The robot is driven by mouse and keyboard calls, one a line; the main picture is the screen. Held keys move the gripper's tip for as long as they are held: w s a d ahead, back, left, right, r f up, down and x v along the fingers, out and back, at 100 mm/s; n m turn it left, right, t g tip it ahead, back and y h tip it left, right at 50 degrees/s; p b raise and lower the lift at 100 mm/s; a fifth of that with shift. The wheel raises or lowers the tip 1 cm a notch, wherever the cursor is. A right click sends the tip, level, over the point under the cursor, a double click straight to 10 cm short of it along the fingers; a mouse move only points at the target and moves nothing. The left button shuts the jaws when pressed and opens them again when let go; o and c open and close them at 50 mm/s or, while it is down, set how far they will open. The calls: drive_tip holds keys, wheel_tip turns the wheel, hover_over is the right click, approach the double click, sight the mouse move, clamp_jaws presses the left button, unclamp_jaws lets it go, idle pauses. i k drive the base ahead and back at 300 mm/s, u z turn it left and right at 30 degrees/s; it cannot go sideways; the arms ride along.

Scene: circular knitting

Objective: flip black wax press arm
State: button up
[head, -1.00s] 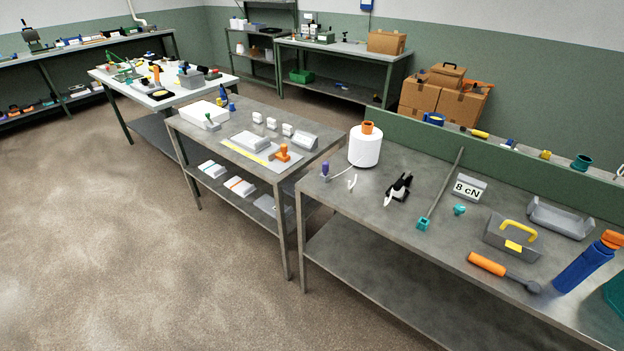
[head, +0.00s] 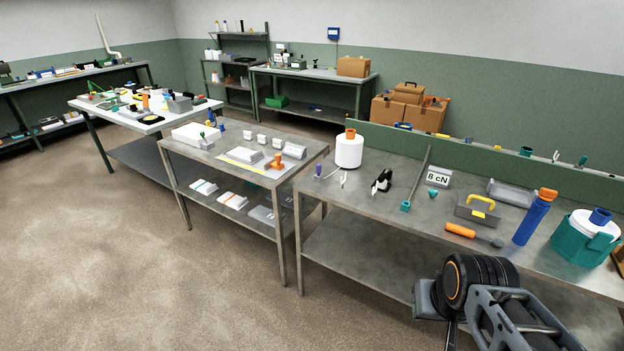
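A small black piece with a white part (head: 382,182) stands on the grey bench to the right of the white yarn cone (head: 349,152). It is the likeliest black wax press arm, but it is too small to tell its shape or which way it is flipped. A white forked piece (head: 343,179) and a purple-topped piece (head: 318,171) stand to its left, near the cone. Parts of my own arm show at the lower right, in front of the bench. My gripper is not in view, and nothing touches the black piece.
On the same bench (head: 345,215) are an "8 cN" sign (head: 438,177), a teal-ended rod (head: 406,205), a yellow-handled grey block (head: 478,208), an orange-handled tool (head: 462,230), a blue bottle (head: 532,220) and a teal tub (head: 580,245). The floor at left is open.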

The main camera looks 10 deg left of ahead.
sight(382, 177)
drive_tip(key=u, duration=0.25)
drive_tip(key=i, duration=1.65)
